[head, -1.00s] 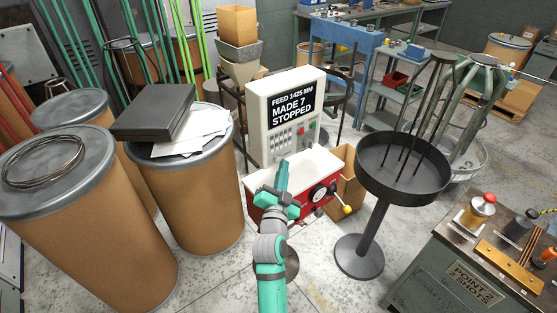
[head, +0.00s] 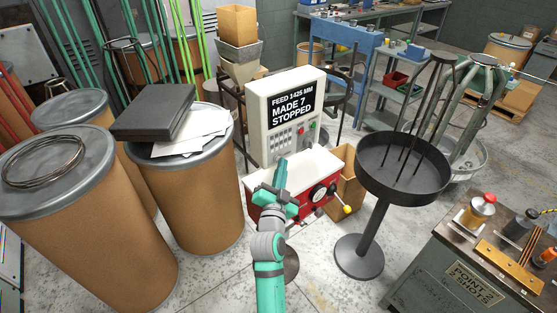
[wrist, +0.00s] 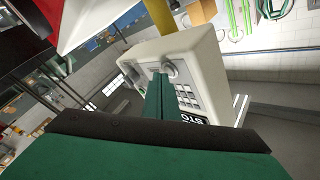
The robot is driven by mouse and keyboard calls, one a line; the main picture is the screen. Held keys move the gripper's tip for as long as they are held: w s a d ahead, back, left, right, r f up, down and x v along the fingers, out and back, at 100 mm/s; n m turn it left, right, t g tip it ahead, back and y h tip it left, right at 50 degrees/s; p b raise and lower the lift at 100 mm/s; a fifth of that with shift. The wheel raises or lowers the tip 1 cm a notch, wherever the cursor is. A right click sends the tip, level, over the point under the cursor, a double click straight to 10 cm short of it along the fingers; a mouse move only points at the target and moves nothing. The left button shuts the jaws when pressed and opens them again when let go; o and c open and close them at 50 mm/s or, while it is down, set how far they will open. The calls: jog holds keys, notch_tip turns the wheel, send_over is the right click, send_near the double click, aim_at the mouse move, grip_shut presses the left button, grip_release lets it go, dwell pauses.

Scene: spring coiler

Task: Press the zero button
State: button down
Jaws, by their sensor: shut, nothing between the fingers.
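The white control panel (head: 283,115) stands upright at the middle of the head view. Its black display (head: 293,104) reads FEED 1425 MM, MADE 7, STOPPED. Below the display are a keypad (head: 283,139), a green button (head: 299,130) and a red button (head: 313,124). I cannot read which one is marked zero. My gripper (head: 282,165) is shut and empty, in front of the panel's lower part. In the wrist view the closed fingers (wrist: 160,82) point at the panel face, by a round fitting (wrist: 171,69) and the keypad (wrist: 187,98). Contact cannot be told.
A red and white coiler body (head: 310,178) with a dial sits below the panel. A round black stand (head: 403,180) is to the right. Brown drums (head: 195,205) stand on the left, one with a dark box (head: 154,112) and papers on top.

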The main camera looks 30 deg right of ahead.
jog(key=shift+w, duration=0.1)
dwell(0.6)
jog(key=shift+s, duration=0.8)
jog(key=shift+s+d, duration=0.15)
jog(key=shift+s, duration=1.1)
jog(key=shift+s+d, duration=0.1)
jog(key=shift+s, duration=1.15)
